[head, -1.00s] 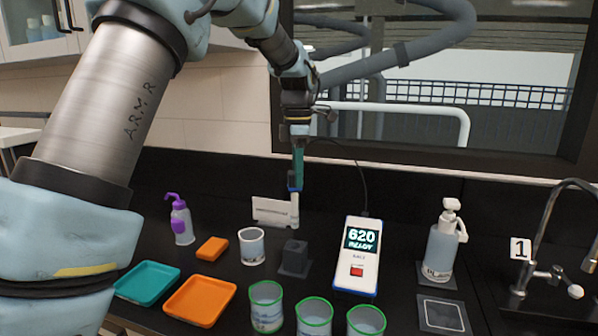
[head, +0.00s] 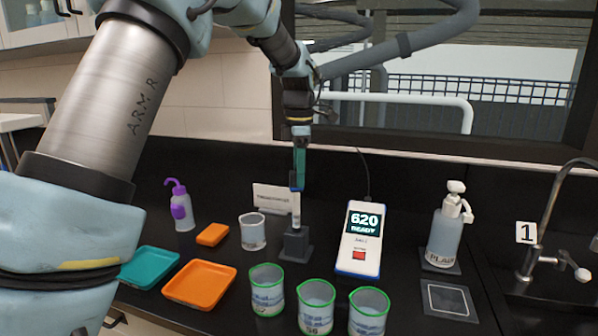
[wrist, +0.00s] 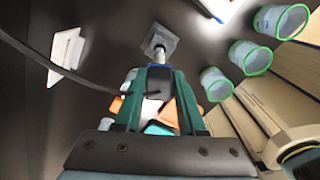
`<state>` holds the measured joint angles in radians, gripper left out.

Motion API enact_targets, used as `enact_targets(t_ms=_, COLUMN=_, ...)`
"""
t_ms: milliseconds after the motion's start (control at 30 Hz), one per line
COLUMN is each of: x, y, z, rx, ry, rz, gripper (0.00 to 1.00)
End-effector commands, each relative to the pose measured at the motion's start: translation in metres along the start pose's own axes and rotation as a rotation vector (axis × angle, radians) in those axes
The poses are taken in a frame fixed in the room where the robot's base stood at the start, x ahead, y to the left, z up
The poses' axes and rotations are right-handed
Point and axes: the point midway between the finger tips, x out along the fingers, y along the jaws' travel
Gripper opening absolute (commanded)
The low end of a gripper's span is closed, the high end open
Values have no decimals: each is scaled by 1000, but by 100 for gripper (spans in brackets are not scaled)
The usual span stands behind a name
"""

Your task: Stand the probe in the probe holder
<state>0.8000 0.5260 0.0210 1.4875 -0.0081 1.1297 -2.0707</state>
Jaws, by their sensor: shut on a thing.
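My gripper (head: 299,172), with teal fingers, is shut on the probe (head: 296,208), a slim white stick with a blue collar. The probe hangs upright, tip down, directly over the dark grey probe holder (head: 296,245). Its lower end meets the top of the holder in the head view; I cannot tell how deep it sits. In the wrist view the holder's square base (wrist: 170,38) lies just beyond the fingertips, in line with the probe. The white meter (head: 360,240) reads 620 READY, with a dark cable behind it.
A clear cup (head: 252,232) stands close left of the holder. Several green-rimmed beakers (head: 316,308) stand in front. Orange (head: 200,283) and teal (head: 150,267) trays lie to the left. A white card (head: 270,197) stands behind, and a pump bottle (head: 446,235) is at right.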

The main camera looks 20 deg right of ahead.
Motion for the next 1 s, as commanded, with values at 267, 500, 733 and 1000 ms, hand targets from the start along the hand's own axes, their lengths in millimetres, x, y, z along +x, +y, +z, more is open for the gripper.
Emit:
enact_targets(t_ms=267, x=0, y=0, z=0, rx=0, ry=0, rz=0, gripper=0)
enact_targets(t_ms=500, x=4, y=0, z=0, rx=0, ry=0, rz=-1, gripper=0)
enact_targets(t_ms=733, x=14, y=-1, z=1, rx=1, ry=0, rz=-1, gripper=0)
enact_targets(t_ms=1000, x=14, y=-1, z=1, rx=0, ry=0, rz=0, gripper=0)
